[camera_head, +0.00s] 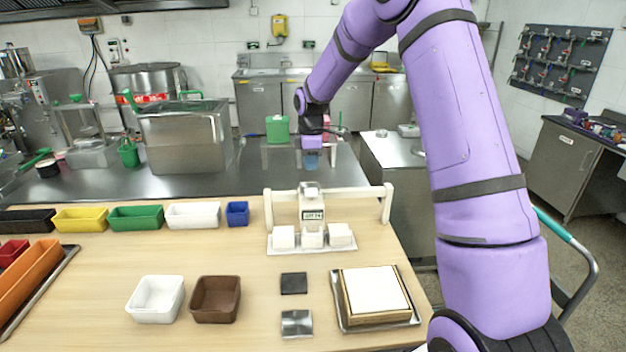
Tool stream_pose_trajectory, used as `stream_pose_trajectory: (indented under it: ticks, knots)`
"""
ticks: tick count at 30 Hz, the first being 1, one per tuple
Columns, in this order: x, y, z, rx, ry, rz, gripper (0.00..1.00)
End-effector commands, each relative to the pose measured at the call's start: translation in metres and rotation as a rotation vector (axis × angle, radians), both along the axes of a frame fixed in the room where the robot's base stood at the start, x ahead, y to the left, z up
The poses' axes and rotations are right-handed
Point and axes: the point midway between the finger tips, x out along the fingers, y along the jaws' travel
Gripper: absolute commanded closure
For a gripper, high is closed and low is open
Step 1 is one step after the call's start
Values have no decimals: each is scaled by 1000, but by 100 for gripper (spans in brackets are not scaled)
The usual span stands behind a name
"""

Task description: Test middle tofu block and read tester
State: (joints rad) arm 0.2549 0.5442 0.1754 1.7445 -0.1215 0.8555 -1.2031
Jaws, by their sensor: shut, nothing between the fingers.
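Three white tofu blocks stand in a row on a tray (290,250) on the wooden table. The middle tofu block (312,240) sits directly under the tester (312,208), between the left tofu block (284,237) and the right tofu block (340,235). The tester hangs at the middle of a cream frame (387,203). Its small display shows dark marks too small to read. My gripper (312,168) is raised beyond the tester, over the steel counter, pointing down. Its fingers are small in view and look shut and empty, apart from the tester and blocks.
A white bin (155,299), a brown bin (215,299), a dark square plate (294,283) and a steel plate (297,323) lie in front. A tray with a white-topped slab (375,290) is at right. Coloured bins, including a blue bin (237,213), line the back left.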

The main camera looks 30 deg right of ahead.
Motion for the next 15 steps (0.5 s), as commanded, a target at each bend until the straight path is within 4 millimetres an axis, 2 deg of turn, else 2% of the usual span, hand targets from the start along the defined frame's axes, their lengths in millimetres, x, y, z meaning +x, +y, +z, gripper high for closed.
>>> stream_pose_trajectory:
  ticks: [3,6,15]
  knots:
    - [1,0,22,0,-3,0,100]
    - [1,0,34,0,-2,0,100]
    - [0,0,47,1,-1,0,100]
